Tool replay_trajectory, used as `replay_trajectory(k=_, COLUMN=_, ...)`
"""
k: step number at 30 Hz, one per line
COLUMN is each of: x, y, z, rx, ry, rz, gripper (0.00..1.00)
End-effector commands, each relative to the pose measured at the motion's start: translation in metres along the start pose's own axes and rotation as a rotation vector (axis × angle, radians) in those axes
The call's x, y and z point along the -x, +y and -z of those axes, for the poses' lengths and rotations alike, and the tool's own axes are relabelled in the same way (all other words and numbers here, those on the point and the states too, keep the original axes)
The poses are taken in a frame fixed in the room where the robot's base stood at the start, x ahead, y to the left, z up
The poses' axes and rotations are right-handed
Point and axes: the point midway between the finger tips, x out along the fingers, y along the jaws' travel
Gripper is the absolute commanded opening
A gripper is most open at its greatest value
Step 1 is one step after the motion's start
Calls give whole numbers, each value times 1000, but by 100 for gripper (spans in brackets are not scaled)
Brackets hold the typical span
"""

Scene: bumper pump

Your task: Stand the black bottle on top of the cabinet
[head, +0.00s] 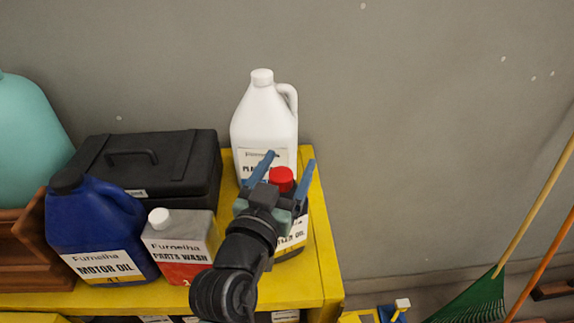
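The black bottle (295,232) with a red cap (281,179) appears upright at the right end of the yellow cabinet's top (318,260). Its white label, partly visible, ends in "OIL". My gripper (289,161) is in front of and above it in the head view. Its two blue fingers are spread apart, with the red cap showing between them and gaps at the sides. My gripper and wrist hide much of the bottle's body. Whether the gripper touches the bottle cannot be told.
A white jug (262,115) stands just behind the bottle. To the left are a grey and red Parts Wash can (180,245), a blue Motor Oil jug (95,225) and a black case (150,165). A green rake (480,300) leans at the right. A grey wall is behind.

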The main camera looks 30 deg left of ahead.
Motion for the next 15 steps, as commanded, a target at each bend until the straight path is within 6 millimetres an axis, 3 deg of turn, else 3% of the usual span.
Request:
replay_trajectory(k=8, x=0, y=0, z=5, rx=0, ry=0, rz=0, gripper=77)
replay_trajectory(k=15, x=36, y=0, z=-2, rx=1, ry=1, rz=2, gripper=77)
